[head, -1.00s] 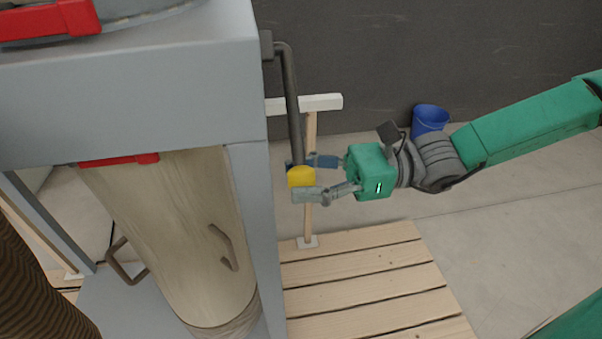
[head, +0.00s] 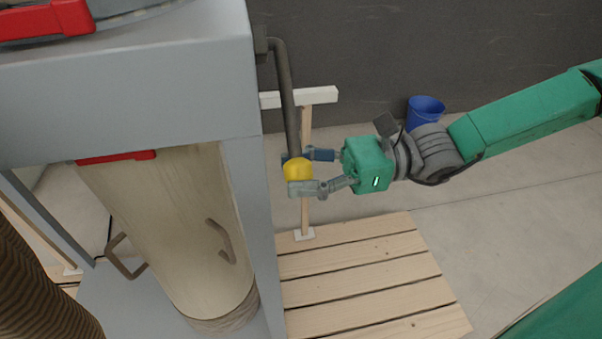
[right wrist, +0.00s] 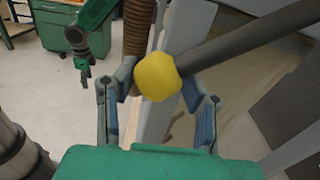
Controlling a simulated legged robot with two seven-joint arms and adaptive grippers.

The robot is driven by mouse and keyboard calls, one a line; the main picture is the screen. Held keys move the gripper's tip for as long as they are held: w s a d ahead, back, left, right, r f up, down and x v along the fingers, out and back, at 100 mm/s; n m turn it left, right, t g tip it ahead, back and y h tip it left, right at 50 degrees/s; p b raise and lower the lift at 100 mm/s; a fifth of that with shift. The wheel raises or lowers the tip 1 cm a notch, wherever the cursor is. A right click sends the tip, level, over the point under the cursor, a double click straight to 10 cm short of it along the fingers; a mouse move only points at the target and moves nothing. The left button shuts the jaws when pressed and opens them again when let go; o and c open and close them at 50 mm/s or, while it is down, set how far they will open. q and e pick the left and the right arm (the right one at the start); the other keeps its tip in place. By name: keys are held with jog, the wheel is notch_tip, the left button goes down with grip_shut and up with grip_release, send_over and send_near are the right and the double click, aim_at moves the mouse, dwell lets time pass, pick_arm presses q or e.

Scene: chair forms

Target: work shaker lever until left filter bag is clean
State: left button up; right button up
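The shaker lever (head: 285,95) is a dark bent bar hanging from the side of the grey housing, with a yellow knob (head: 297,170) at its lower end. My right gripper (head: 300,172) has its fingers on either side of the knob and appears shut on it. The right wrist view also shows the knob (right wrist: 157,77) between the fingertips. A pale beige filter bag (head: 170,225) hangs below the housing; whether it is the left one, and its cleanliness, I cannot tell. My left gripper (right wrist: 83,72) shows small in the right wrist view, away from the lever; its opening is unclear.
The grey housing (head: 130,100) with red clamps stands left of the lever. Brown handles (head: 222,240) show before the bag. A brown ribbed hose (head: 40,285) is at lower left. A wooden pallet (head: 370,275) lies below the gripper. A blue bucket (head: 425,112) stands by the wall.

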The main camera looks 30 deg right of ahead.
jog(key=shift+w+d+f+b, duration=0.15)
jog(key=shift+w+f+b, duration=0.15)
jog(key=shift+w+f, duration=0.45)
jog(key=shift+s, duration=0.1)
jog(key=w+f, duration=0.1)
jog(key=w+f+b, duration=0.1)
jog(key=w, duration=0.1)
jog(key=w+d+f+b, duration=0.1)
jog(key=shift+w+d+f, duration=0.1)
jog(key=shift+w, duration=0.2)
